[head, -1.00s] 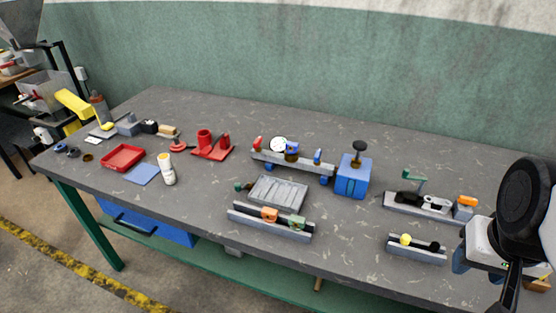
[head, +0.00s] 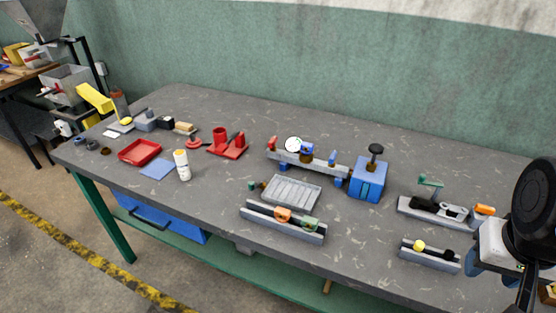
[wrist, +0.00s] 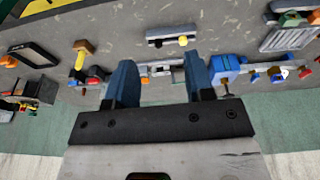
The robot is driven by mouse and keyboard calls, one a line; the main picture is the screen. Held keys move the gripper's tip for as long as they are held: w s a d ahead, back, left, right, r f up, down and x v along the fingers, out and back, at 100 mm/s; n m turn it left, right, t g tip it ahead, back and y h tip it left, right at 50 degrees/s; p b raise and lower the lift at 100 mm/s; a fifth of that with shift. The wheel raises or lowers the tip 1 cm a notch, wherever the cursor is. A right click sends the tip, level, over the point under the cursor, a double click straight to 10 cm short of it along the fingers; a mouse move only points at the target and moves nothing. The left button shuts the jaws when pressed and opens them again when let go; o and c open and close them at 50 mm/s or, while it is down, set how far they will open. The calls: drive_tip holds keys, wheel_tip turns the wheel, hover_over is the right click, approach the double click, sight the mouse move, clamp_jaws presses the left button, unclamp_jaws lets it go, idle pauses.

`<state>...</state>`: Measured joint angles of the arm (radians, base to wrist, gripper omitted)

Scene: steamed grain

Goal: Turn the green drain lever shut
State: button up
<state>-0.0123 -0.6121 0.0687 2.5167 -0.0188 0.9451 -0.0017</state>
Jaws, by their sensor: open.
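A small green piece with a brass-coloured part (head: 252,186) sits at the left end of a grey ribbed tray (head: 292,191); it looks like the drain lever, but its angle is too small to tell. A green cross-handle (head: 431,182) also stands on a grey fixture (head: 425,212) at the right. In the wrist view my gripper (wrist: 160,61) is open and empty, with its blue fingers pointing toward the fixture. The ribbed tray (wrist: 290,38) shows at the upper right, well away from the fingers.
A rail with orange and green blocks (head: 268,222) lies in front of the tray. A gauge bench (head: 307,161) and a blue box with a black knob (head: 368,180) stand behind and to the right. A white bottle (head: 182,165) stands left, with open tabletop between.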

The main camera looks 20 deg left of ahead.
drive_tip(key=w+a+r+n+g, duration=0.1)
drive_tip(key=w+a+n, duration=0.5)
drive_tip(key=w+a, duration=0.5)
drive_tip(key=n+h, duration=0.4)
drive_tip(key=n, duration=1.3)
approach(250, 183)
drive_tip(key=shift+x, duration=1.05)
drive_tip(key=shift+f, duration=0.1)
drive_tip(key=shift+x, duration=3.8)
drive_tip(key=shift+w, duration=0.1)
